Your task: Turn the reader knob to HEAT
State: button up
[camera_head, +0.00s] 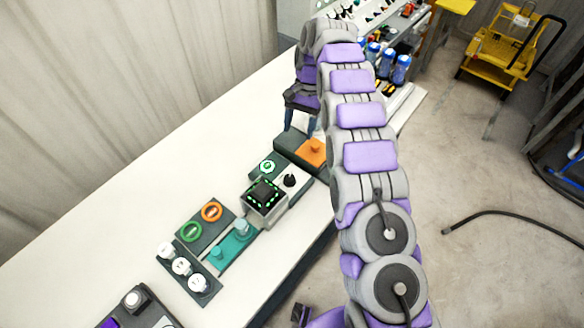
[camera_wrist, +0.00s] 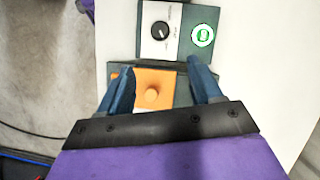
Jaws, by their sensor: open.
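The reader knob (camera_wrist: 160,30) is a round black knob with a light pointer mark on a white panel in the wrist view. It also shows as a small black knob in the head view (camera_head: 290,180). The lettering around it is too small to read. My gripper (camera_wrist: 164,72) is open and empty in the wrist view, its two blue fingers apart. An orange block (camera_wrist: 153,90) with a round peg lies between and below the fingers, and the knob is beyond the fingertips. In the head view my gripper (camera_head: 301,125) hangs over the table behind the orange block (camera_head: 314,151).
In the head view a black block with green lights (camera_head: 265,196), a teal piece (camera_head: 233,246), and white cylinders (camera_head: 181,266) stand nearer on the white table (camera_head: 120,220). Bottles (camera_head: 400,68) stand at the back.

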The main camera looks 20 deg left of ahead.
aim_at(289, 177)
jog(key=b+x, duration=0.8)
jog(key=x, duration=0.9)
jog(key=shift+f, duration=0.2)
jog(key=shift+c, duration=0.3)
jog(key=c, duration=1)
